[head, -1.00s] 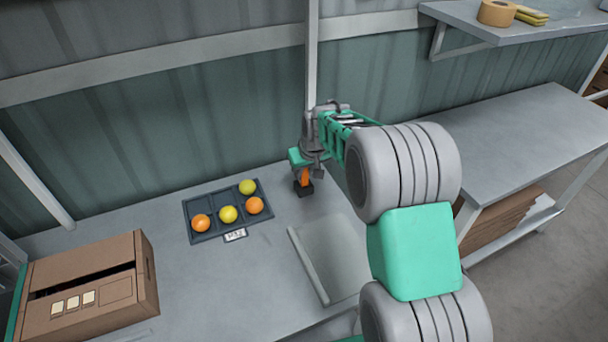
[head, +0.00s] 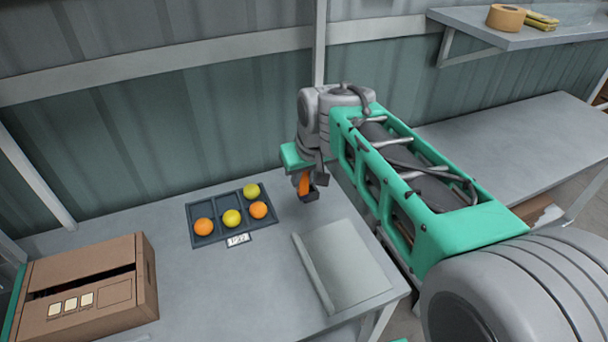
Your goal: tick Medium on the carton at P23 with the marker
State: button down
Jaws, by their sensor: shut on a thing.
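My gripper (head: 309,190) is in the head view, right of the tomato tray and above the table near its right end. It is shut on an orange marker (head: 304,184) with a dark lower end. The marker looks roughly upright, and its tip is hard to make out. A brown carton (head: 118,295) stands at the left of the table, well away from my gripper. Its front face has a row of three pale boxes and an outlined square; any print there is too small to read.
A dark tray (head: 226,196) holds orange and yellow tomatoes, with a small label (head: 238,240) that I cannot read clearly in front. A pale grey board (head: 345,268) lies on the table (head: 215,295). A shelf with tape (head: 507,18) is at upper right. Table between carton and board is clear.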

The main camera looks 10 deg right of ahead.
jog(key=shift+r+p, duration=1.2)
jog(key=shift+r, duration=0.85)
